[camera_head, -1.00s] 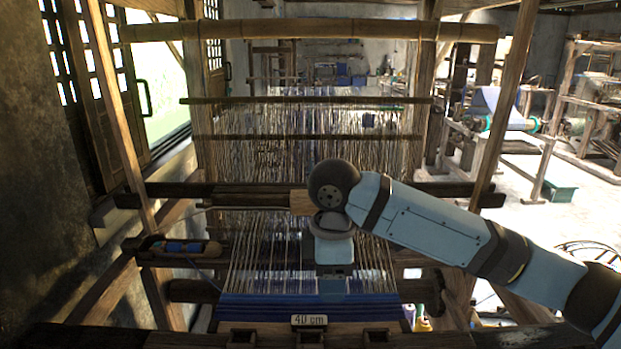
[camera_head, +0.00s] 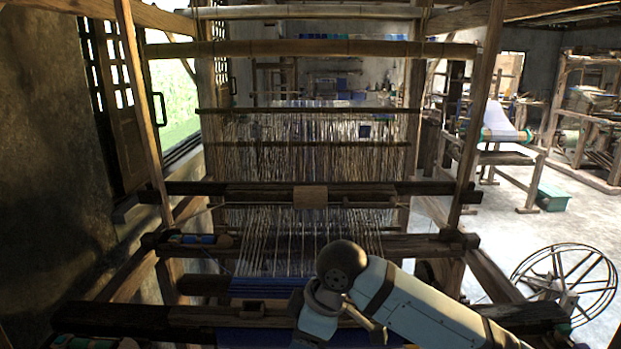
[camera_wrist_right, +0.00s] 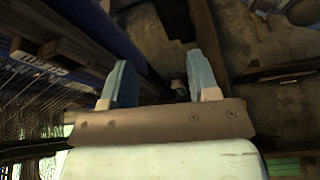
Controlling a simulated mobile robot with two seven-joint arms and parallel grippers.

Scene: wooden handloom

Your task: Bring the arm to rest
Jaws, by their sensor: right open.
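My right arm (camera_head: 425,305) comes in from the lower right of the head view, bent low over the front of the loom. Its gripper end is not clearly seen there. In the right wrist view my right gripper (camera_wrist_right: 163,78) is open, with two pale blue fingers apart and nothing between them. The wooden loom (camera_head: 365,190) stands ahead with its warp threads (camera_head: 290,235). Blue woven cloth (camera_head: 262,288) lies at its front, partly hidden by my arm. My left gripper is not in view.
A wooden block (camera_head: 310,197) sits mid-beam on the loom. A shuttle with blue thread (camera_head: 197,239) lies at the left. A spoked wheel (camera_head: 565,285) stands on the floor at the right, with a green box (camera_head: 553,197) behind it. Floor shows between loom and wheel.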

